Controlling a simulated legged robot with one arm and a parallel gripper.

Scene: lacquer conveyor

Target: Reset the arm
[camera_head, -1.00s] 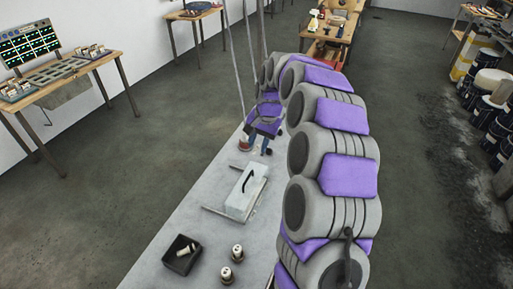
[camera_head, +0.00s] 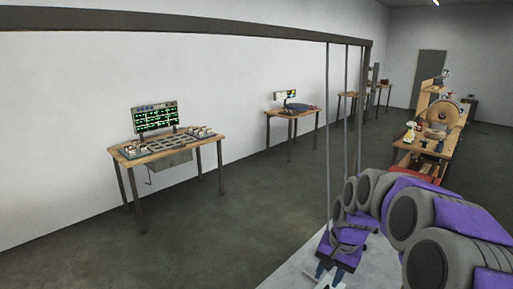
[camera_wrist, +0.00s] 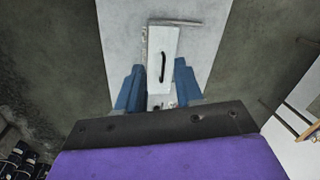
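My gripper (camera_wrist: 158,88) is open in the wrist view, with its two blue fingers apart and nothing visible between their tips but the scene beyond. It points down toward a white block with a black handle (camera_wrist: 163,58), which lies on the pale conveyor top (camera_wrist: 212,25). How far the fingers are above the block I cannot tell. In the head view my gripper (camera_head: 328,273) shows small at the bottom edge, below my bent arm, over the conveyor top (camera_head: 292,272). Most of the conveyor is out of the head view.
A wooden table with a screen and a tray (camera_head: 168,147) stands at the left by the wall. A smaller table (camera_head: 292,114) stands farther back. A cluttered workbench (camera_head: 430,135) is at the right. Thin upright rods (camera_head: 328,130) rise by the conveyor. Open floor lies between.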

